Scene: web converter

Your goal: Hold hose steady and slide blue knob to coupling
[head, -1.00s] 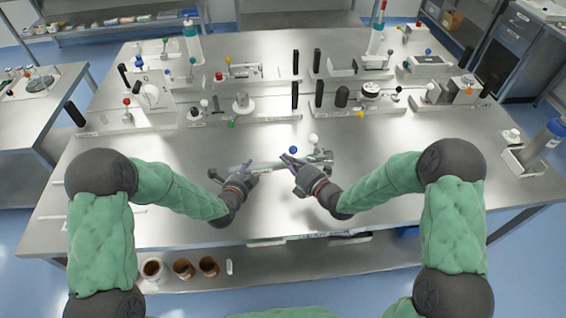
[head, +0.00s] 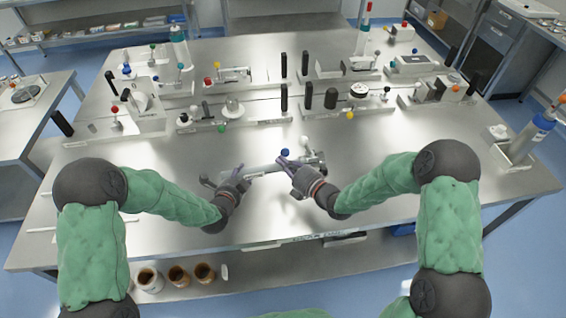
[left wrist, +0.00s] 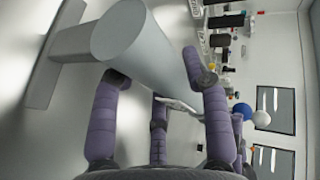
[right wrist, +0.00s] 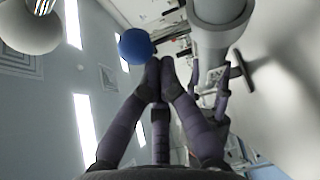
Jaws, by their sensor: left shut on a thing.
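The hose (head: 262,171) is a grey tube lying slightly aslant above the front middle of the table. My left gripper (head: 243,172) is shut around its left part, and the left wrist view shows the tube (left wrist: 130,40) between the fingers. The blue knob (head: 285,152) is a small ball just behind the tube, and it also shows in the right wrist view (right wrist: 135,46). My right gripper (head: 282,163) is beside the knob, with two fingertips close together just below it. Whether they hold its stem is unclear. The coupling cannot be told apart from the tube's thicker right end (head: 315,160).
A white ball (head: 305,141) stands behind the tube's right end. A row of fixtures with black posts (head: 308,96) crosses the table farther back. A bottle with a blue top (head: 543,121) stands at the right edge. The steel table (head: 400,215) is clear around the hose.

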